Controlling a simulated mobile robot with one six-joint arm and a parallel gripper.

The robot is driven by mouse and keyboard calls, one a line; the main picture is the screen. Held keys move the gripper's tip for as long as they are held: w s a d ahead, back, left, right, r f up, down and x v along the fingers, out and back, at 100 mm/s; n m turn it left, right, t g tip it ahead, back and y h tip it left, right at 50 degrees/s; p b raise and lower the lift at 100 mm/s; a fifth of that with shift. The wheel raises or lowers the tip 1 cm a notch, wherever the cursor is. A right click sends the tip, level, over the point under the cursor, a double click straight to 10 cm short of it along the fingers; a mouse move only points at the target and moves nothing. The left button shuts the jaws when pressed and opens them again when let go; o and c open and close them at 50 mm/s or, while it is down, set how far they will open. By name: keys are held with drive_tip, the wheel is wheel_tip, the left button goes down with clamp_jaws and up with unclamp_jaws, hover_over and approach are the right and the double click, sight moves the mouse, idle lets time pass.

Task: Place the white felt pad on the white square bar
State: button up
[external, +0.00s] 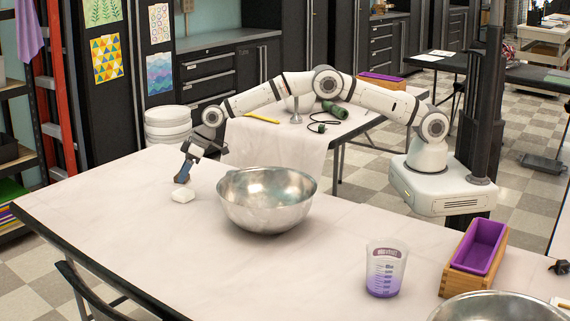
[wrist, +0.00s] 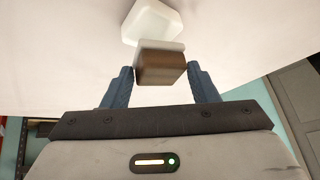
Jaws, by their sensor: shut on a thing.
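The white square bar (external: 183,195) lies on the pale table, left of the steel bowl. It also shows at the top of the wrist view (wrist: 152,20). My gripper (external: 181,179) points down just above the bar. In the wrist view its blue fingers (wrist: 162,72) are shut on a small block with a brown face and a pale edge, which I take for the white felt pad (wrist: 161,68). The pad appears in front of the bar and overlaps its near edge in the picture. I cannot tell whether they touch. In the external view the pad is too small to make out.
A large steel bowl (external: 266,200) stands right of the bar. A cup of purple liquid (external: 384,270), a wooden mould with a purple liner (external: 476,259) and another steel bowl (external: 498,309) are at the right. The table's left part is clear.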

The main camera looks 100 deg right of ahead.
drive_tip(key=shift+f, duration=1.3)
drive_tip(key=shift+f, duration=0.25)
drive_tip(key=o, duration=1)
drive_tip(key=shift+r, duration=0.15)
